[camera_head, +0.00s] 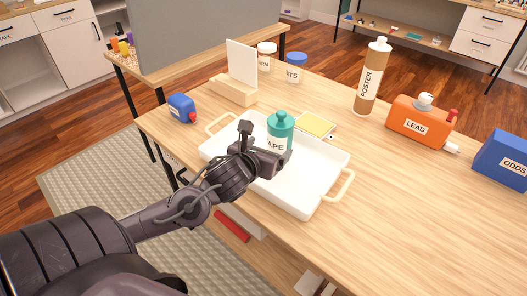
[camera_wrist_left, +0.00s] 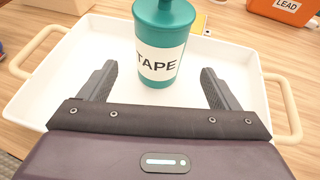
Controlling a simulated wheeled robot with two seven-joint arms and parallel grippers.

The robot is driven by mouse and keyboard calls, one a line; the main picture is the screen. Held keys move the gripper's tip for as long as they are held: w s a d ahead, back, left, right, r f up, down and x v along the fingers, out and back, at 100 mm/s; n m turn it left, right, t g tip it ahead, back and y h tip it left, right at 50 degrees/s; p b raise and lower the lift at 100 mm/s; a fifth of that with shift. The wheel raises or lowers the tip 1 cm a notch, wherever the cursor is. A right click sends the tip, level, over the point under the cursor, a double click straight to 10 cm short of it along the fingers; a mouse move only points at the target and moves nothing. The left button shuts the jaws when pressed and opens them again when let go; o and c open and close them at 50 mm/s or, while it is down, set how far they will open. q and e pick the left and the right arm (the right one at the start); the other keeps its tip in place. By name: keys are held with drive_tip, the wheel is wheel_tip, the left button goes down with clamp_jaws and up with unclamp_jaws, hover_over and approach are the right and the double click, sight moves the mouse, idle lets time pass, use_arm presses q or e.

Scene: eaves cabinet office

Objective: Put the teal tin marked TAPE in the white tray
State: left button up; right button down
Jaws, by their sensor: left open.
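The teal tin (camera_head: 280,128) with a white label reading TAPE stands upright inside the white tray (camera_head: 310,190), towards its far side. In the left wrist view the tin (camera_wrist_left: 163,40) is just beyond and between my fingers, its top cut off by the frame. The white tray (camera_wrist_left: 228,62) has two cream handles. My left gripper (camera_head: 265,148) is over the tray beside the tin; its fingers (camera_wrist_left: 160,85) are apart with nothing between them, and I see no finger touching the tin. My right gripper does not show.
A yellow pad (camera_head: 316,124) lies behind the tray. A small blue container (camera_head: 182,107) and a wooden stand with a white card (camera_head: 240,70) are left. The POSTER tube (camera_head: 370,80), orange LEAD container (camera_head: 420,120) and blue ODDS box (camera_head: 505,158) stand right. The front right tabletop (camera_head: 430,220) is clear.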

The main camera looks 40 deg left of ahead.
use_arm(q)
drive_tip(key=shift+v, duration=1.2)
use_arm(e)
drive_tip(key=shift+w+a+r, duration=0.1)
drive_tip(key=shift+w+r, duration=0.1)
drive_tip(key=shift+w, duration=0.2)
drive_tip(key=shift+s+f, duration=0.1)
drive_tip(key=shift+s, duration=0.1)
